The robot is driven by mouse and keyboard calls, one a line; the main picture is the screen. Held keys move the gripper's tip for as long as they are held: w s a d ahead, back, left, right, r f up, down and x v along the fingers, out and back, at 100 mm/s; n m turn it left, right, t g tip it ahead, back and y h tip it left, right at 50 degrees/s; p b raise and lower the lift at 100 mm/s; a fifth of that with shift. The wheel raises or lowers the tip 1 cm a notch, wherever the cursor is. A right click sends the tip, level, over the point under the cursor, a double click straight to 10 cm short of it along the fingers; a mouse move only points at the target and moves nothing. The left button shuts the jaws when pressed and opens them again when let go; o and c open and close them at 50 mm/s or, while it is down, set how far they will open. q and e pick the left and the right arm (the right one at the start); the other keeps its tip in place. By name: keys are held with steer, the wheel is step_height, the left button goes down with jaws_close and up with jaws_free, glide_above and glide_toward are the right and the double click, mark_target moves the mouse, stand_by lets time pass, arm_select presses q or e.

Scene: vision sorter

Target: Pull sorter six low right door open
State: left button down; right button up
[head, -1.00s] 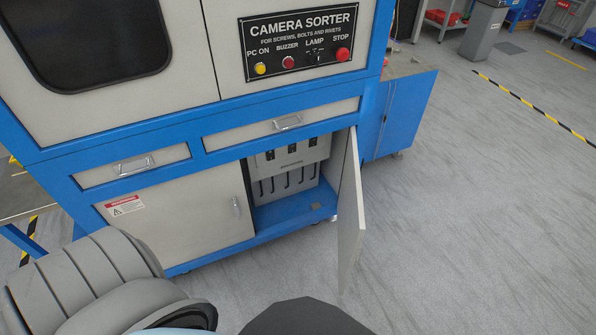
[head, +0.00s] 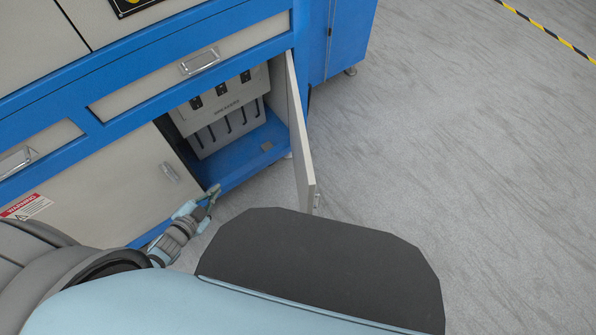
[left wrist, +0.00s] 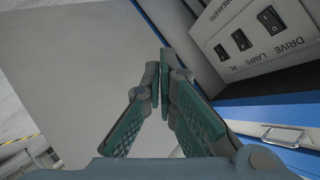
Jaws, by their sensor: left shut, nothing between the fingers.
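The low right door (head: 300,135) of the sorter stands wide open, swung out from the cabinet's right side. A small handle (head: 316,200) shows at its free edge in the head view. My left gripper (head: 214,192) is shut and empty in front of the open compartment, left of the door and apart from it. In the left wrist view its fingertips (left wrist: 165,60) are close together before a large grey panel (left wrist: 75,60), which looks like the door's inner face. My right gripper is out of view.
The breaker box (head: 222,105) sits inside the open compartment above its blue floor (head: 240,160). A drawer (head: 200,65) above is shut. The grey floor (head: 450,140) right of the door is clear.

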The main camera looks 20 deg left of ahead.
arm_select(q)
steer(key=w+d+r+m+t+h+b, duration=0.2)
steer(key=w+d+r+m+h+b, duration=0.25)
steer(key=r+m+h, duration=0.35)
steer(key=m+g+h+b, duration=0.3)
steer(key=m+g+h, duration=0.45)
steer(key=m, duration=0.65)
glide_toward(306, 174)
steer(key=shift+g, duration=0.25)
steer(key=x, duration=0.5)
steer(key=shift+w+d+r, duration=0.1)
steer(key=shift+w+d, duration=0.4)
steer(key=shift+d, duration=0.4)
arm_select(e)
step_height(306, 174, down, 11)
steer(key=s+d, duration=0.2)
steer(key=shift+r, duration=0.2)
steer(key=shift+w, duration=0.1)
